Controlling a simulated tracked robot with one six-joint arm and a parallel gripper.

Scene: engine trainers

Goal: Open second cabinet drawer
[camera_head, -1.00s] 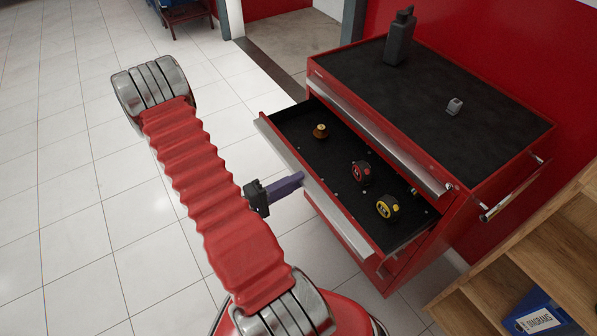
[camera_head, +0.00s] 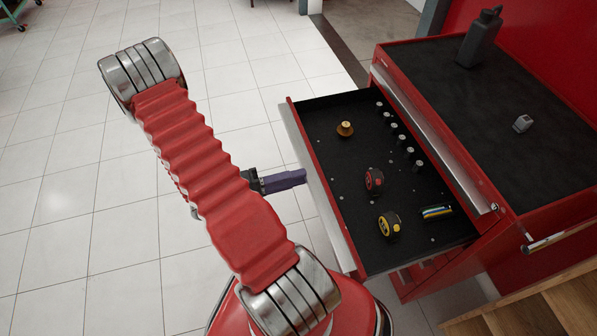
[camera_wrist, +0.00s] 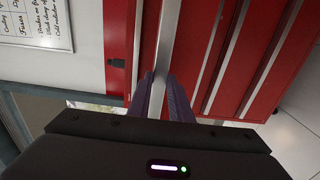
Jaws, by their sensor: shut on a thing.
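The red tool cabinet (camera_head: 388,57) stands at the right in the head view. One drawer (camera_head: 327,212) is pulled well out, below a closed one with a silver edge (camera_head: 428,130). Its black-lined inside shows. A silver handle strip (camera_head: 299,147) runs along its front. My gripper (camera_head: 303,176) is at this front, its purple fingers pointing to the strip.
The drawer holds a brass-coloured piece (camera_head: 345,129), a red tape measure (camera_head: 374,180), a yellow one (camera_head: 389,225), a striped item (camera_head: 436,212) and several small cylinders (camera_head: 402,138). A black bottle (camera_head: 480,38) stands on the cabinet top.

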